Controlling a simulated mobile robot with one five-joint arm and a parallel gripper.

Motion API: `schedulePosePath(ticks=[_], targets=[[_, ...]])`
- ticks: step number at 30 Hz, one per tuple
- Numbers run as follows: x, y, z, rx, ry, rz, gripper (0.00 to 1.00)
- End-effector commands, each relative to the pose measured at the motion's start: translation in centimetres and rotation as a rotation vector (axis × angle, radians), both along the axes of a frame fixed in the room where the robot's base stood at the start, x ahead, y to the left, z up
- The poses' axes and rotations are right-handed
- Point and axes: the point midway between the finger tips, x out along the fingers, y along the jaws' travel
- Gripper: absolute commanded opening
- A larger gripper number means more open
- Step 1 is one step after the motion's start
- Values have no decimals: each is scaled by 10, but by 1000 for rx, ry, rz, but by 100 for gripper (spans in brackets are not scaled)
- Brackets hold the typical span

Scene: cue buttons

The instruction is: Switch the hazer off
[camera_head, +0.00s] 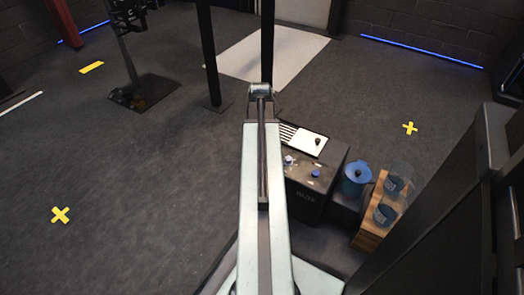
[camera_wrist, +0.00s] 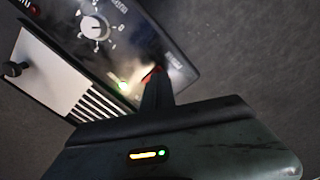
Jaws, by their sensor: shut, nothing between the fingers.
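The hazer (camera_head: 306,196) is a dark box with its name on the front, beside my arm in the head view. In the wrist view its dark panel (camera_wrist: 140,35) carries a white dial (camera_wrist: 95,27), a lit green-white lamp (camera_wrist: 122,86) and a red part (camera_wrist: 152,74), probably a switch. My gripper (camera_wrist: 154,80) is shut and empty, with its tip at the red part and covering some of it. I cannot tell whether they touch. My arm hides the gripper in the head view.
A blue lidded pot (camera_head: 355,178) and a wooden stand (camera_head: 368,238) with clear jars are to the right. Open dark floor (camera_head: 130,190) lies left.

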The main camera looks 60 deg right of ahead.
Motion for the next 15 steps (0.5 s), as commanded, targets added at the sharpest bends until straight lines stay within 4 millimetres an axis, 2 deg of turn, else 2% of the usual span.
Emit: schedulePosePath(ticks=[15], targets=[[0,0,-9,0,0,0,0]])
